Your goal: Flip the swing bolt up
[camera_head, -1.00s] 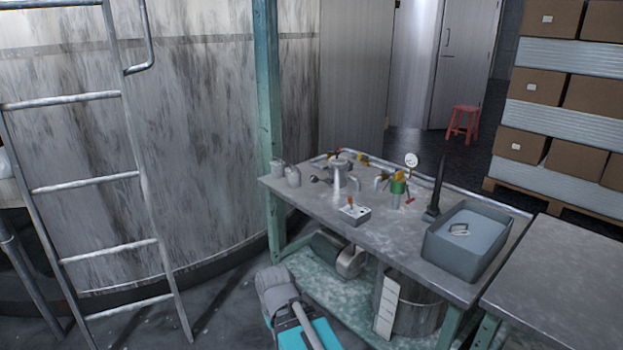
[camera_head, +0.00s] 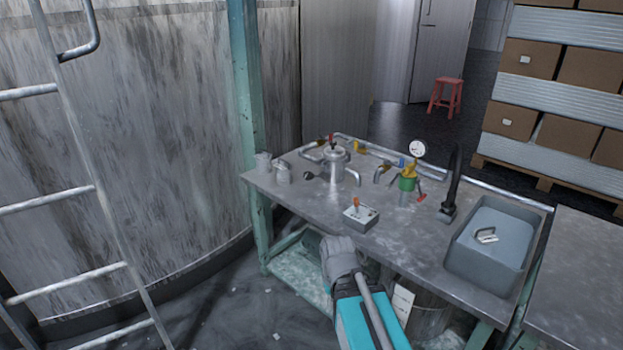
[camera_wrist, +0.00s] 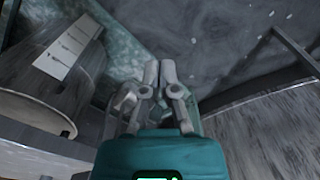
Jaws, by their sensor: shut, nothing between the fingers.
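A silver metal fitting (camera_head: 337,168) stands on the workbench (camera_head: 325,203) in the head view, with a short side arm ending in a dark knob (camera_head: 308,175). I cannot make out for certain which small part is the swing bolt. My gripper (camera_wrist: 160,70) is shut and empty in the wrist view, its fingertips close together. It hangs low, apart from the bench-top fittings, with floor and the under-bench shelf behind it. In the head view my arm is in front of the bench's near edge.
A switch box with an orange lever (camera_head: 360,215) sits near the bench's front edge. A green-and-yellow valve with a gauge (camera_head: 417,149), a black tap (camera_head: 451,185) and a grey sink (camera_head: 490,258) stand to the right. A large tank (camera_head: 150,150) and ladder (camera_head: 70,140) are left.

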